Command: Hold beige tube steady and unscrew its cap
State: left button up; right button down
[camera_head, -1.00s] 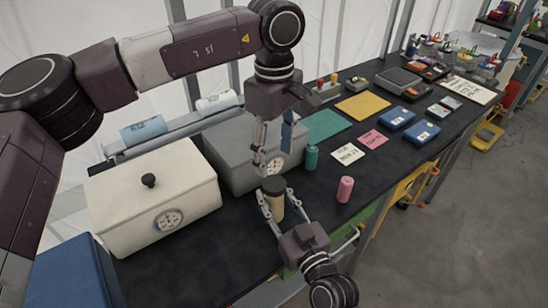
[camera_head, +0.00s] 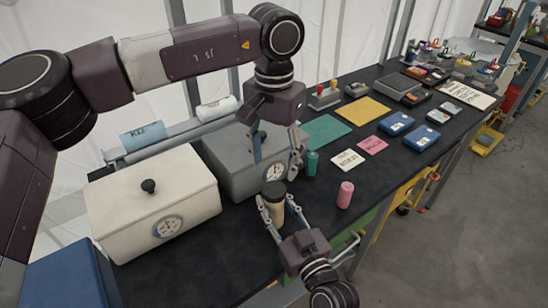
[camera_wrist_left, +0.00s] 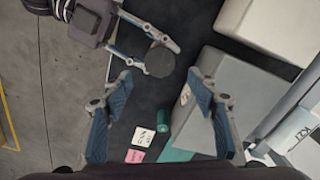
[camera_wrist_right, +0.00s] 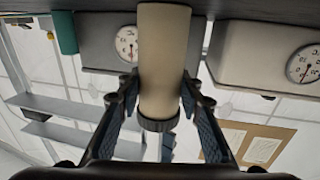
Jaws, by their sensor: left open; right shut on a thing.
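The beige tube (camera_head: 277,204) stands upright with its dark cap (camera_head: 274,188) on top. My right gripper (camera_head: 277,210) is shut on the tube's body from the front. In the right wrist view the tube (camera_wrist_right: 164,55) is between the fingers, and the cap (camera_wrist_right: 158,124) is at its lower end in that picture. My left gripper (camera_head: 277,160) is open and empty above the cap, pointing down. In the left wrist view the cap (camera_wrist_left: 160,62) is a round dark disc between and slightly beyond the open fingers, apart from them.
A grey box (camera_head: 225,160) with a dial stands just behind the tube, and a white box (camera_head: 120,205) stands to the left. A teal tube (camera_head: 312,165) and a pink tube (camera_head: 345,195) stand to the right. Cards and mats lie further along the black table.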

aim_at(274, 189)
pick_arm(q)
notch_tip(274, 189, down, 8)
jog(key=shift+r, duration=0.15)
jog(key=shift+c, duration=0.2)
